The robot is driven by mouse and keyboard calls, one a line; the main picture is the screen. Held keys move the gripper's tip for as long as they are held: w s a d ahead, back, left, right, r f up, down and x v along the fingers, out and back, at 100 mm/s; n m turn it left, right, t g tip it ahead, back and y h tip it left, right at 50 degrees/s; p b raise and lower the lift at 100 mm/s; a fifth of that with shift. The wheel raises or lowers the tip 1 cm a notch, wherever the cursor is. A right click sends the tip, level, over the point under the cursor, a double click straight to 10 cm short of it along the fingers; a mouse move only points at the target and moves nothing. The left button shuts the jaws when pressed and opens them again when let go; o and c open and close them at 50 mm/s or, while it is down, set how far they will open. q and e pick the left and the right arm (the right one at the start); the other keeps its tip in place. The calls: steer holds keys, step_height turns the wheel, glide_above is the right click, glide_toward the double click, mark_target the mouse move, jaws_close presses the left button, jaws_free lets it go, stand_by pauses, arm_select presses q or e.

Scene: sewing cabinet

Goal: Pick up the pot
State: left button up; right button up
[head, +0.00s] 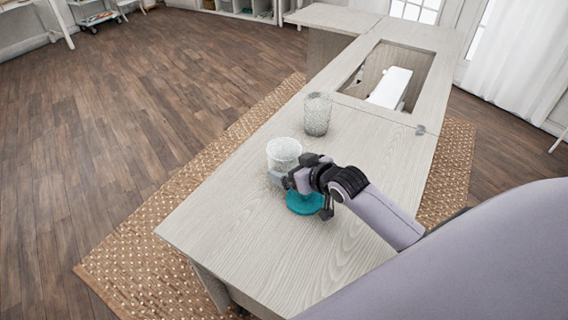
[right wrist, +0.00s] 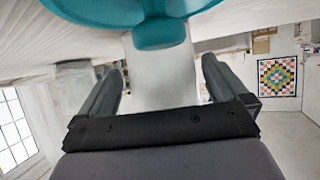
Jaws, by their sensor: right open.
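A whitish textured round vessel (head: 284,152) stands on the cabinet top. A teal rounded object (head: 303,203) sits just nearer, partly hidden by my right gripper (head: 285,180). I cannot tell for sure which of these is the pot. My right gripper is low over the tabletop, its fingers apart and pointing toward the whitish vessel. In the right wrist view, which is upside down, the whitish vessel (right wrist: 158,80) shows between the open fingers, and the teal object (right wrist: 150,12) with its stubby projection is at the top. My left gripper is not in view.
A grey speckled cup (head: 317,113) stands farther back on the pale wooden cabinet top (head: 240,245). Behind it is a rectangular opening with a white machine part (head: 390,87). The near left part of the top is clear. A woven rug (head: 130,260) lies below.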

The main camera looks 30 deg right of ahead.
mark_target(283, 153)
steer(key=shift+x, duration=1.25)
steer(key=c, duration=0.8)
steer(key=shift+r, duration=0.2)
